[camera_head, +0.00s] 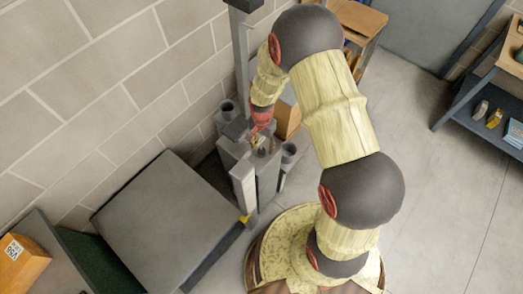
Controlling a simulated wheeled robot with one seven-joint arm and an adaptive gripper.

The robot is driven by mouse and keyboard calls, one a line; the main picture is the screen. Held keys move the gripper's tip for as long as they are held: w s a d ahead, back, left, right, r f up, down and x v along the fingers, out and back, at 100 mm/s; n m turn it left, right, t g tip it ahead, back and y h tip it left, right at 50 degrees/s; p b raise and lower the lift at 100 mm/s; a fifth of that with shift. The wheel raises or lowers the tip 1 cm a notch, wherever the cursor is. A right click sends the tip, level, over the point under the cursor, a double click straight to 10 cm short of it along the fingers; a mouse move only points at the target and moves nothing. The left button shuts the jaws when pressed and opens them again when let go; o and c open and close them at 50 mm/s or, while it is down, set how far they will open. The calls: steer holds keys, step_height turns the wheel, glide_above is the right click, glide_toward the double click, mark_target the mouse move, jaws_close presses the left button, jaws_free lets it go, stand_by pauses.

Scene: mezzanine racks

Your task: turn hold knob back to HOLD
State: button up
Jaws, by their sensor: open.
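My gripper (262,138) is at the far end of my arm, over the top of a grey machine post (244,178) by the block wall. It is small and partly hidden in the picture, and it reads as open. The fingers point down toward the machine's upper face. A small yellowish patch shows near the fingertips. I cannot make out the hold knob or its setting, nor whether the fingers touch anything.
A large grey flat-topped box (165,222) stands left of the machine. A cardboard box (22,262) lies at the lower left. A shelf unit (485,115) with small items stands at the right. The floor (445,215) at the right is clear.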

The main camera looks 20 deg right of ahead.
mark_target(262, 151)
steer(key=shift+w+r+m+t, duration=0.1)
steer(key=shift+w+m+t, duration=0.2)
steer(key=shift+w+m, duration=0.4)
step_height(262, 151, down, 8)
steer(key=shift+r+b, duration=0.1)
steer(key=shift+b, duration=0.55)
steer(key=c, duration=0.3)
steer(key=c, duration=0.8)
steer(key=shift+c, duration=0.3)
